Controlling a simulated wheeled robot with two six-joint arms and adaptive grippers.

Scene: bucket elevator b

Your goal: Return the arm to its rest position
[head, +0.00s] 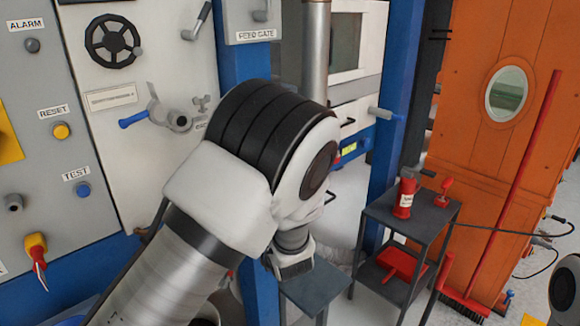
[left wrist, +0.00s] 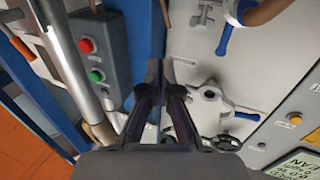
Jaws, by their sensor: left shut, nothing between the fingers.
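My left arm (head: 170,265) rises from the bottom of the head view and bends at a large black-and-white joint in the middle. My left gripper is hidden there. In the left wrist view, my left gripper (left wrist: 163,88) points at the machine front. Its dark fingers are shut with nothing between them. A pale valve body with a blue lever (left wrist: 208,103) lies just right of the fingers in the picture; I cannot tell the gap in depth. A white part of my right arm shows at the head view's lower right edge; its gripper is out of view.
A control panel with a yellow RESET button (head: 61,131) stands at the left. A black handwheel (head: 112,41) and a blue-handled valve (head: 165,117) are on the pale panel. A dark side table (head: 425,221) stands right, near an orange door (head: 470,75) and red broom (head: 522,165).

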